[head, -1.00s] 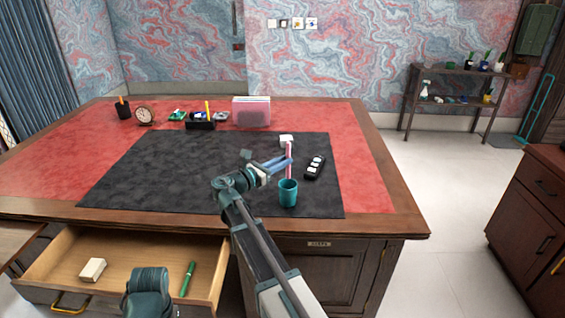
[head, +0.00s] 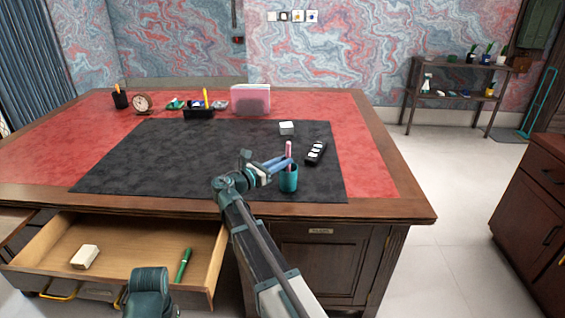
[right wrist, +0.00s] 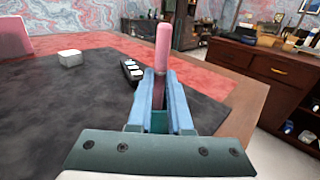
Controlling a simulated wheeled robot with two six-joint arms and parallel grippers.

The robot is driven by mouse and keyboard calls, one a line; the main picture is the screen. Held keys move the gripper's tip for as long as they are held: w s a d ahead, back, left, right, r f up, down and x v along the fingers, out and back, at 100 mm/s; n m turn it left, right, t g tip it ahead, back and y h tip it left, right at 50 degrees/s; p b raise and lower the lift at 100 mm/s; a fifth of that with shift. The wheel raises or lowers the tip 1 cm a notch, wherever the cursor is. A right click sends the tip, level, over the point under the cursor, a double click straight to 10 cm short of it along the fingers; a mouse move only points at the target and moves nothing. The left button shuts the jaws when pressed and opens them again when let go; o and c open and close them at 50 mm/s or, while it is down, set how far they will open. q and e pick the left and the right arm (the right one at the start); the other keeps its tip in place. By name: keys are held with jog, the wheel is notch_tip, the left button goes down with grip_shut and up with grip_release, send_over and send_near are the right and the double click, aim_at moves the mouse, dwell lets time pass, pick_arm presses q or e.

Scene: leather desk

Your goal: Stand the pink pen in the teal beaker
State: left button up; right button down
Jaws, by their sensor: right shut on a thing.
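The pink pen (head: 289,149) is upright, held between the blue fingers of my right gripper (head: 284,163). In the right wrist view the pen (right wrist: 162,48) rises between the two fingers (right wrist: 160,90). The teal beaker (head: 289,181) stands upright on the dark mat near its front right. The pen is in line with the beaker's mouth, with the fingers at about rim height. The pen's lower end is hidden, so I cannot tell how deep it is. Some teal of the beaker (right wrist: 158,122) shows between the fingers. My left gripper is out of view.
A black holder with white keys (head: 316,153) lies right of the beaker on the mat (head: 190,160). A white block (head: 287,128) sits behind. The open drawer (head: 140,245) holds a green pen (head: 184,264) and a pale block (head: 84,257). The mat's left side is clear.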

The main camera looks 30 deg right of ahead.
jog(key=c, duration=0.8)
grip_release()
jog(key=shift+o, duration=0.2)
jog(key=v, duration=1.4)
jog(key=shift+d, duration=0.15)
